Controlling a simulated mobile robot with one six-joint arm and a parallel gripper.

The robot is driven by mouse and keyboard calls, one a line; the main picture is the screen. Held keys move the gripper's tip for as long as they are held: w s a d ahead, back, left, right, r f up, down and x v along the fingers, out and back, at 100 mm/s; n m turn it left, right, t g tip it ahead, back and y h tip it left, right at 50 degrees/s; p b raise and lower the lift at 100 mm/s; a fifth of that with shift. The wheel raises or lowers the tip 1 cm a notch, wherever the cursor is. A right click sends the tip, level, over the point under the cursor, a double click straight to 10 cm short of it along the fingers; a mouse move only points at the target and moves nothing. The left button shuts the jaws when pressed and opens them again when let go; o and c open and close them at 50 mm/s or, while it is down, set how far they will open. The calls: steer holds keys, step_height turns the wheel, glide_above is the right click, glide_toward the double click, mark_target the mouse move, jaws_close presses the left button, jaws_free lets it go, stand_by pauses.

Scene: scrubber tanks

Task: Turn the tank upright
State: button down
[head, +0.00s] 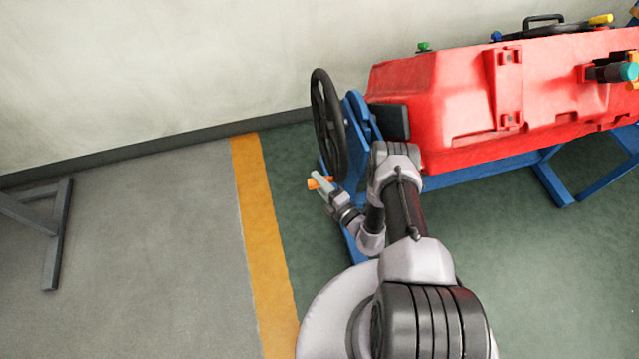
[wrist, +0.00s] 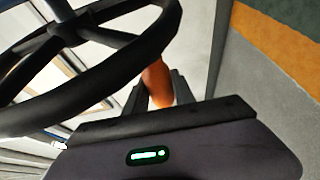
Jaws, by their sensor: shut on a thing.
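The red tank (head: 450,95) lies lengthwise in a blue stand (head: 556,180) at the upper right of the head view; its right end is cut off by the frame edge. A black handwheel (head: 328,130) stands at the tank's left end. It fills the upper left of the wrist view (wrist: 95,75). My gripper (head: 321,184) is at the wheel's lower edge, shut on an orange handle (wrist: 156,82) beside the rim. In the wrist view the handle sits between the two dark fingers. My arm hides part of the stand.
A yellow-orange floor stripe (head: 262,220) runs left of the stand. Bare grey floor (head: 150,260) lies beyond it, with a grey metal leg (head: 58,235) at far left. A pale wall (head: 150,70) rises close behind the wheel. Green floor (head: 520,270) at right is open.

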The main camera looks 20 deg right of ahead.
steer(key=shift+w+f, duration=0.65)
steer(key=shift+f, duration=0.05)
steer(key=shift+w+f+t+y, duration=0.3)
steer(key=shift+w+f+t, duration=0.1)
steer(key=shift+w+t, duration=0.25)
steer(key=shift+w+n, duration=0.15)
steer(key=shift+n, duration=0.15)
steer(key=c, duration=1.1)
jaws_free()
